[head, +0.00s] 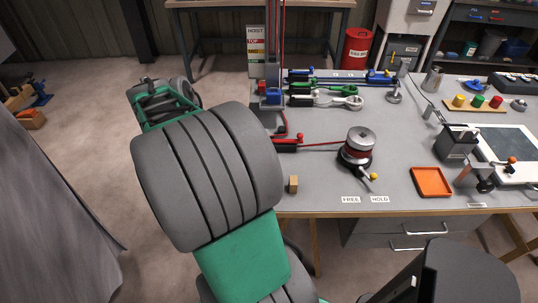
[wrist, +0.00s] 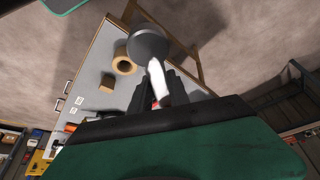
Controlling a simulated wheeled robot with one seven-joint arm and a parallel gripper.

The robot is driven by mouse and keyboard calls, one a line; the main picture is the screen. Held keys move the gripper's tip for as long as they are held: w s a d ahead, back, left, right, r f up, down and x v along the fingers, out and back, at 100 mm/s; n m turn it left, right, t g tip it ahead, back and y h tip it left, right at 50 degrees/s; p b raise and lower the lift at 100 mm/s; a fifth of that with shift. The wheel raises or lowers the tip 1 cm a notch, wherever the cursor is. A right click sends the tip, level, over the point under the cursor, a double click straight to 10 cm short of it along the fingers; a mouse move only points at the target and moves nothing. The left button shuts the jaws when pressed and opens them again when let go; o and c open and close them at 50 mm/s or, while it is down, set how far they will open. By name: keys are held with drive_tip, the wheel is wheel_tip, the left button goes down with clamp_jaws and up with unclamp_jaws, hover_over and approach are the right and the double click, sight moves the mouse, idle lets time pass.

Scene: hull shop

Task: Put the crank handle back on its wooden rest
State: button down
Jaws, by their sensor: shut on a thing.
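In the wrist view my gripper (wrist: 160,97) is shut on a pale handle with a round grey disc at its far end, which looks like the crank handle (wrist: 147,46). A trace of red shows between the fingers. The disc is close to a tan, wood-coloured ring (wrist: 123,66) at the bench; I cannot tell whether they touch. A small wooden block (wrist: 106,83) stands beside the ring, and it also shows in the head view (head: 293,184). I cannot tell which of the two is the rest. In the head view my arm hides the gripper.
The grey bench (head: 320,180) carries a winch drum (head: 358,147) with a red line, an orange tray (head: 431,182), a dark box (head: 456,143) and several line clutches at the back. The front left of the bench is mostly clear. A grey curtain (head: 50,200) hangs at left.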

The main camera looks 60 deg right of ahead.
drive_tip(key=s+d+f+m+g+y, duration=0.1)
drive_tip(key=s+d+m+g, duration=0.1)
drive_tip(key=s+d+m, duration=0.4)
drive_tip(key=s+d+f+m+g+y, duration=0.15)
drive_tip(key=s+m, duration=0.25)
drive_tip(key=s, duration=0.5)
drive_tip(key=shift+t, duration=0.35)
drive_tip(key=shift+w+a+f+b, duration=0.1)
drive_tip(key=shift+f+b, duration=0.8)
drive_tip(key=shift+f, duration=0.25)
drive_tip(key=shift+w+a+f+b, duration=0.1)
drive_tip(key=shift+f+b, duration=0.75)
drive_tip(key=shift+f, duration=0.3)
drive_tip(key=shift+f, duration=0.1)
drive_tip(key=shift+f+b, duration=0.3)
drive_tip(key=shift+b, duration=0.3)
drive_tip(key=shift+f, duration=0.1)
drive_tip(key=shift+f+b, duration=0.4)
drive_tip(key=shift+b, duration=0.15)
drive_tip(key=shift+f+b, duration=0.65)
drive_tip(key=shift+f, duration=0.05)
drive_tip(key=shift+f+b, duration=0.3)
drive_tip(key=shift+b, duration=0.05)
